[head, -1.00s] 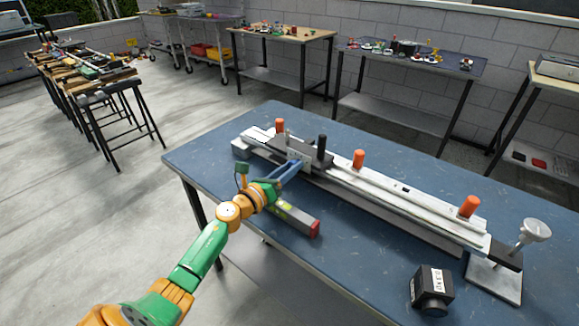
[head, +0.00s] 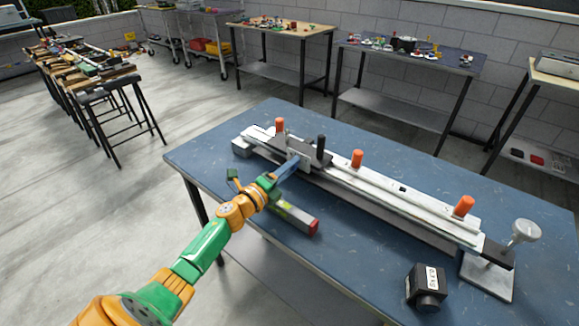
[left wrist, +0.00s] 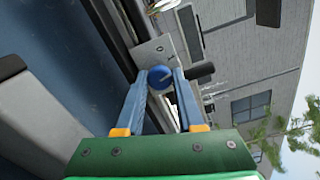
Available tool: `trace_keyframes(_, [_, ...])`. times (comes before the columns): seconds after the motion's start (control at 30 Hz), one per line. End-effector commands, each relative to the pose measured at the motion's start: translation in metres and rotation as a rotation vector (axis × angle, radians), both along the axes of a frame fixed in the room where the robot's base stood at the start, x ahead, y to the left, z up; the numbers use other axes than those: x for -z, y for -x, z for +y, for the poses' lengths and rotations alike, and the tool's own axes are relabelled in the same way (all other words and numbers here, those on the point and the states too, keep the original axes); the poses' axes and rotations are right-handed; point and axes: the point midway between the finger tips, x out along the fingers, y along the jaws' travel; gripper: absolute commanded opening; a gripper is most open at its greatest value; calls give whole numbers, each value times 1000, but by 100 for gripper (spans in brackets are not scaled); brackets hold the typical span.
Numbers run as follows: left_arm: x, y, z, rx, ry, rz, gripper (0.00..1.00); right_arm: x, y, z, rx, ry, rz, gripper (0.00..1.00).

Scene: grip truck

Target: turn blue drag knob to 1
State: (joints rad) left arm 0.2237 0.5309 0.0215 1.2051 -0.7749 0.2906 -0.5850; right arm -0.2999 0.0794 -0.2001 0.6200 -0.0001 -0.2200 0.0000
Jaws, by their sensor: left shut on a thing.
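The blue drag knob (left wrist: 160,76) is a round blue dial with a light pointer line, on a light metal plate (left wrist: 152,52) of the track's sliding cart. My left gripper (left wrist: 161,80) is shut on the knob, one blue finger on each side. In the head view my left gripper (head: 296,161) reaches the near side of the cart, and its fingers hide the knob there. The cart carries a black upright post (head: 321,148) and sits on the long pale track (head: 385,205). The number the pointer faces is too small to read.
Orange posts (head: 357,158) stand along the track. A black block weight (head: 427,287) and a stand with a pale round top (head: 525,231) are at right.

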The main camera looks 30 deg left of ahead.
Motion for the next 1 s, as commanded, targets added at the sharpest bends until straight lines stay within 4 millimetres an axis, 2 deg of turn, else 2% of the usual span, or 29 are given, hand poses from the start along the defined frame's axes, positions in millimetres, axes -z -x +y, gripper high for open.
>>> trace_keyframes(0.33, [-1, 0, 0, 1, 103, 7, 0, -3, 0, 0, 0, 0, 0, 50])
trace_keyframes(0.83, [-1, 0, 0, 0, 116, 8, 0, -3, 0, -1, 0, 1, 1, 50])
trace_keyframes(0.87, [-1, 0, 0, 0, 116, 8, 45, -3, 0, -1, 0, 1, 1, 50])
trace_keyframes(0.93, [-1, 0, 0, 0, 116, 8, 64, -3, 0, -1, 0, 1, 1, 50])
trace_keyframes(1.0, [0, 0, 0, 0, 116, 9, 67, -3, 0, -1, 0, 1, 1, 50])
